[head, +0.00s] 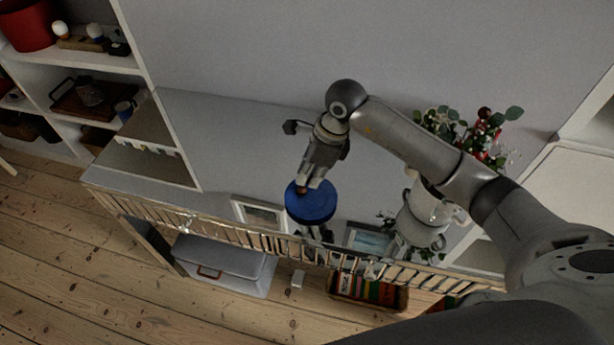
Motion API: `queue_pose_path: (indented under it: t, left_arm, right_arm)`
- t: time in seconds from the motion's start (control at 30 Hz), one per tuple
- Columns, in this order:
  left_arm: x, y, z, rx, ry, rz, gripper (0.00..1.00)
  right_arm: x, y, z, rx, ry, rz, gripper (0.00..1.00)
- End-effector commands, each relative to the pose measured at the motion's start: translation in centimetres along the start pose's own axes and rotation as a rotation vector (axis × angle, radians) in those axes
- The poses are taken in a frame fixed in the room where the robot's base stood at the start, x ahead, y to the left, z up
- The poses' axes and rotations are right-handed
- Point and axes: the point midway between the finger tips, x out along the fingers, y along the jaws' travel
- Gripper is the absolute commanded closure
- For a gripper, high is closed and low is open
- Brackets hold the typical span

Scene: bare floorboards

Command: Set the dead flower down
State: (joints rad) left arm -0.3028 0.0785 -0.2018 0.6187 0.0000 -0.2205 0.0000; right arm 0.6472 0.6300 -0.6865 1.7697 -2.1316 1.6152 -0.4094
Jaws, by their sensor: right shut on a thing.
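My right gripper (309,182) is shut, its fingers pointing down over a long grey sideboard top (240,140). A small brown bit shows at its fingertips, which fits the dead flower (302,189); most of it is hidden or too small to make out. Directly below the fingertips is a round blue thing (312,207) with a flat top. I cannot tell whether the brown bit touches it. My left gripper is not in view.
Framed pictures (261,214) (369,241) stand along the sideboard's front edge. White pots (419,222) and a leafy red bouquet (482,135) stand to the right, behind and below my arm. The sideboard's left part is clear. Shelves (90,62) stand at the left.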

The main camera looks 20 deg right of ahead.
Motion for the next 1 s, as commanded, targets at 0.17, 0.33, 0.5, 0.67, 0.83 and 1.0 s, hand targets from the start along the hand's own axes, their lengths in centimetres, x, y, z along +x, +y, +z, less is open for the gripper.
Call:
queue_pose_path:
  t: [0.17,0.33,0.5,0.67,0.83,1.0]
  left_arm:
    - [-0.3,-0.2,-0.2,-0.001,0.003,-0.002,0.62]
    - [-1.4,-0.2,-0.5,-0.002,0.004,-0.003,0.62]
    - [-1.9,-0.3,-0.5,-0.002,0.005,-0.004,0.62]
    - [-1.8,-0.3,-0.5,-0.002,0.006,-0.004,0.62]
    - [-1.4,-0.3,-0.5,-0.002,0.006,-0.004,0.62]
    - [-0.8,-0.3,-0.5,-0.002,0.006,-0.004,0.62]
  right_arm:
    - [1.0,-0.7,0.3,0.001,-0.002,0.0,1.0]
    - [2.9,-0.8,0.0,0.002,0.002,0.005,1.0]
    - [4.4,-1.0,-0.4,0.0,-0.001,0.0,1.0]
    - [4.5,-1.0,-0.5,-0.001,-0.001,-0.002,1.0]
    - [4.9,-1.1,-0.6,-0.001,-0.001,-0.002,1.0]
    - [5.4,-1.1,-0.8,-0.001,-0.001,-0.003,1.0]
